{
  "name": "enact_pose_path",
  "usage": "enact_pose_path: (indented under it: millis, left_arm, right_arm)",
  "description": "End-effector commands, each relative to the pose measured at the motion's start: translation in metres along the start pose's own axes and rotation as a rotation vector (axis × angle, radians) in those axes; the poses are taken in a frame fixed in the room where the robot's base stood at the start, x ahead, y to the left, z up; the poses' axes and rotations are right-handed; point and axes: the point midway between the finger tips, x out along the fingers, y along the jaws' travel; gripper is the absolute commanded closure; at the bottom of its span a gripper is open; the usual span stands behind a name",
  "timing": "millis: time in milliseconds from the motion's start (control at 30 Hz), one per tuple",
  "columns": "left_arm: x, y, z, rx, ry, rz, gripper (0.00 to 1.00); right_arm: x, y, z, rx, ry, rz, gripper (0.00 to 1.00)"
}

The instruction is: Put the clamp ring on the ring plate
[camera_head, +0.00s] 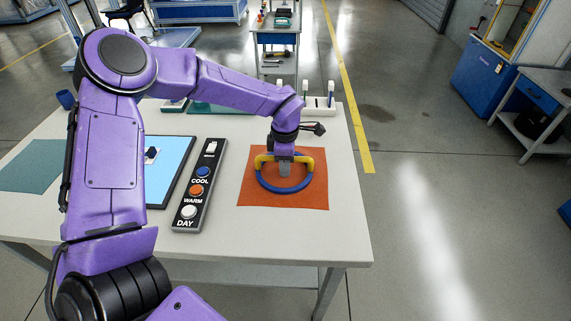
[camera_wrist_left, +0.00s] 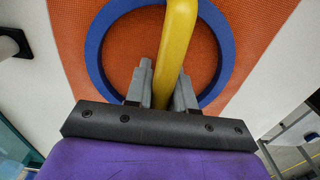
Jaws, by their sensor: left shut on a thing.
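The clamp ring is a blue ring (camera_head: 284,191) with a yellow handle (camera_head: 308,162) arched over it. It is over the orange square (camera_head: 252,197), which I take to be the ring plate. My left gripper (camera_head: 285,170) points down and is shut on the yellow handle. In the left wrist view, its two grey fingers (camera_wrist_left: 164,88) sit either side of the yellow bar (camera_wrist_left: 178,40). The blue ring (camera_wrist_left: 96,45) lies within the orange area (camera_wrist_left: 70,28) there. I cannot tell whether the ring touches the orange surface. My right gripper is out of view.
Left of the orange square, a dark panel (camera_head: 180,213) with round buttons lies on the white table (camera_head: 240,245). Beyond it are a light-blue tablet-like board (camera_head: 168,168) and a teal square (camera_head: 32,165). A white holder (camera_head: 318,106) stands at the table's back edge.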

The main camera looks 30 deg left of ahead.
Motion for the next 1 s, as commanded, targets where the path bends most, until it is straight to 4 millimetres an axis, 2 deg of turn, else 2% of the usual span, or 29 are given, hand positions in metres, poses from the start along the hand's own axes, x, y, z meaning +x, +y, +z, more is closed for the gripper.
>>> enact_pose_path:
  millis: [467,500,567,833,933,1000]
  left_arm:
    - [0.015,-0.002,-0.001,0.000,0.004,-0.007,1.00]
    - [0.017,-0.003,-0.002,0.000,0.005,-0.009,0.67]
    - [0.017,-0.003,-0.002,0.000,0.006,-0.011,0.51]
    - [0.016,-0.004,-0.003,-0.001,0.008,-0.012,0.51]
    - [0.002,-0.003,-0.003,-0.001,0.009,-0.010,0.51]
    - [-0.010,-0.002,-0.002,-0.003,0.004,-0.008,0.51]
  right_arm:
    - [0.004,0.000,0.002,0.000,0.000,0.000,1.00]
    - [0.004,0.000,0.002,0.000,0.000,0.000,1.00]
    - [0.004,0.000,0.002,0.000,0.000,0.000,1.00]
    - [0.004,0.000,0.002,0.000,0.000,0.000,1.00]
    - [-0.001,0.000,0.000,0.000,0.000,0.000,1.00]
    - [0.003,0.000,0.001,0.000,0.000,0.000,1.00]
